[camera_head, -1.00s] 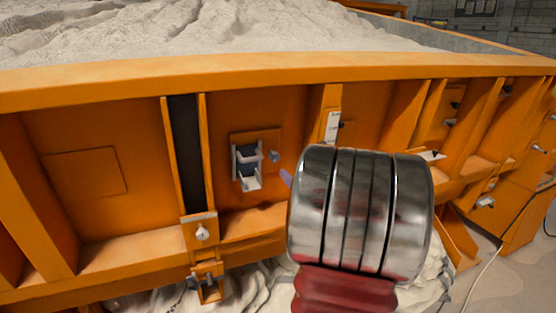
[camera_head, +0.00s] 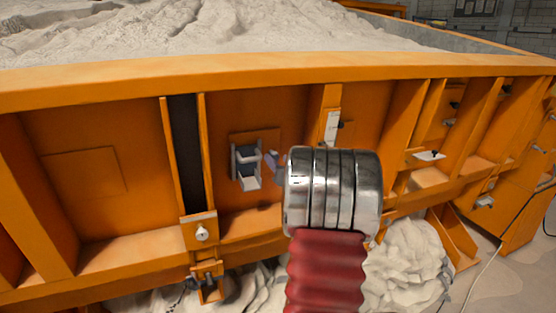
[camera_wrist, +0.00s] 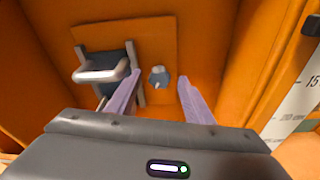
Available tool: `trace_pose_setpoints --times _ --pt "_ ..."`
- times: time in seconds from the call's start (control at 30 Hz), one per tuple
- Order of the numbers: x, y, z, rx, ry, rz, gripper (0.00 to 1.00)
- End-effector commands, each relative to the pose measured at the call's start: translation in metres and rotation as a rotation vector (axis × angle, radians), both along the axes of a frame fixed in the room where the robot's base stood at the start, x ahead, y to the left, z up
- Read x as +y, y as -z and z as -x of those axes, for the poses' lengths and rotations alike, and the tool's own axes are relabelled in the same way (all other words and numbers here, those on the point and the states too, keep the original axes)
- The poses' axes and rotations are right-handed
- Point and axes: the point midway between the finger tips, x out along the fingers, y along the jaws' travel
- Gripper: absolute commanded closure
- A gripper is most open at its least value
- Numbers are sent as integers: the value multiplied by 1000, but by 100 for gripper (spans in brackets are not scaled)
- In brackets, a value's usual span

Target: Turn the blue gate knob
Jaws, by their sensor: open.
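The blue gate knob (camera_wrist: 158,78) is a small grey-blue knob on a square orange plate of the sandbed's side wall. In the wrist view it sits just beyond and between the two purple fingers of my gripper (camera_wrist: 158,95), which is open and empty. The fingers stand apart on either side of the knob's line, with no visible contact. In the head view, a purple fingertip of my gripper (camera_head: 271,162) shows at the plate, and the knob is mostly hidden there by the finger. The silver wrist and red sleeve of my arm cover the area to the right.
A grey-white bracket (camera_wrist: 104,72) sits on the plate left of the knob, close to the left finger; it also shows in the head view (camera_head: 246,165). A white scale (camera_wrist: 292,112) lies on the right. Orange ribs (camera_head: 201,150) flank the panel. Sand (camera_head: 410,260) is heaped below.

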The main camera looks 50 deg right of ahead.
Motion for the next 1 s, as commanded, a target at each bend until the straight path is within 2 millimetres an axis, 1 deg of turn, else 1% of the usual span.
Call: trace_pose_setpoints --times 0.03,0.17,0.47,0.57,1.0 --pt "-2 0 -6 0 -2 0 52" --pt "-7 0 -13 0 1 0 52" --pt "-8 0 -14 -1 1 -1 52" --pt "-8 0 -14 -1 1 -1 58" --pt "-9 0 -13 -1 2 -1 89"
